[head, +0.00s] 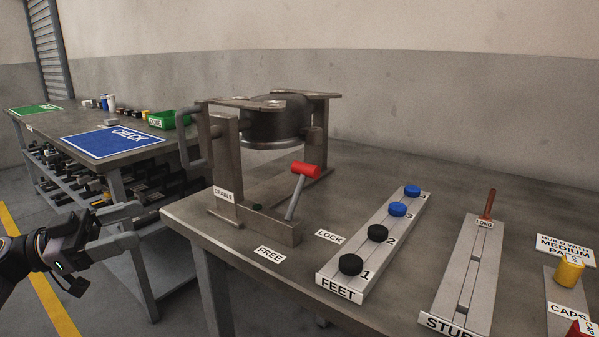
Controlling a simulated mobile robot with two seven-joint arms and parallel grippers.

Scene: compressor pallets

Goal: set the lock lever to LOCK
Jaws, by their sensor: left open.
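The lock lever (298,192) is a grey rod with a red cylindrical knob (304,170). It rises from the base of the metal cradle (226,160) and tilts to the right, toward the side of the LOCK label (329,237). The FREE label (269,254) lies to the left of it on the table. A dark round compressor body (272,125) hangs in the cradle's frame. My left gripper (135,226) is open and empty, left of the table's edge and well apart from the lever. My right gripper is not in view.
The FEET rack (341,283) with black and blue pucks stands right of the lever. The STUD rack (455,300) and caps holder (559,303) are further right. Another table (85,173) with a blue CHECK mat (108,141) stands behind left.

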